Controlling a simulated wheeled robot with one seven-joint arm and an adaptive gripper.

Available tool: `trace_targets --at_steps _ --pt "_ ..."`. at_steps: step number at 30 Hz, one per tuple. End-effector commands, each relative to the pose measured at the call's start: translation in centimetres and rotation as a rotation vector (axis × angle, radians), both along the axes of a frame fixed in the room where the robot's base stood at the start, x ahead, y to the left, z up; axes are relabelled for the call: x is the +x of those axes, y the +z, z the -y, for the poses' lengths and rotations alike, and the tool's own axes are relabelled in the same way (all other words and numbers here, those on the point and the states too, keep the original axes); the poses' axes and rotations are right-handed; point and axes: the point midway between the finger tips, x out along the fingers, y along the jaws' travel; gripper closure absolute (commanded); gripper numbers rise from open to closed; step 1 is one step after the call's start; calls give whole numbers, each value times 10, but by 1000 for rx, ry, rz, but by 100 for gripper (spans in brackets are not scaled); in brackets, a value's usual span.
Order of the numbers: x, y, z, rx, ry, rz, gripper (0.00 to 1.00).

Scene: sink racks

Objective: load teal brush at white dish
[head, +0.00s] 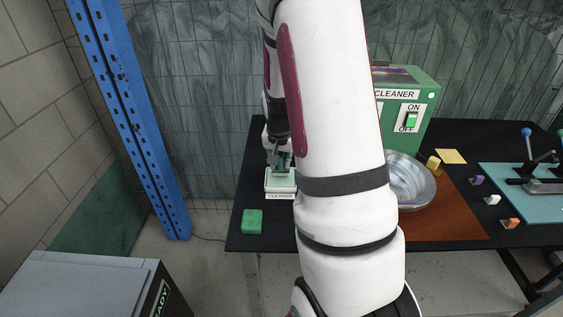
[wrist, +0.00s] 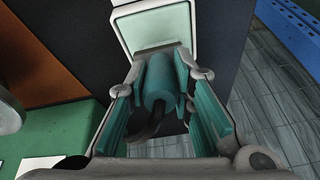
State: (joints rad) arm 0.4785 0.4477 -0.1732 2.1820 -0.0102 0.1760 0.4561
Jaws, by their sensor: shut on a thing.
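The white dish (head: 281,196) stands on the left part of the black table, with a pale green inside and a "CLEANER" label on its front. In the wrist view the dish (wrist: 125,10) is at the top, just beyond the fingertips. My gripper (head: 281,162) points down right over the dish. It is shut on the teal brush (wrist: 160,78), which shows as a teal cylinder between the teal-padded fingers. In the head view the brush is mostly hidden by the fingers. I cannot tell whether the brush touches the dish.
A green block (head: 252,221) lies at the table's front left corner. A metal bowl (head: 411,181) sits on a brown mat (head: 445,222), partly behind my arm. A green cleaner machine (head: 413,92) stands behind. Small coloured blocks lie to the right. A blue post (head: 130,120) rises at left.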

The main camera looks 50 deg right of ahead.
Motion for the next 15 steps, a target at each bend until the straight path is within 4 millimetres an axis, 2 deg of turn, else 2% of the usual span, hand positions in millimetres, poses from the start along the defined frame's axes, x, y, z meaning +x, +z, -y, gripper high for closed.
trace_targets --at_steps 15 --pt "0 41 0 -2 2 4 100"
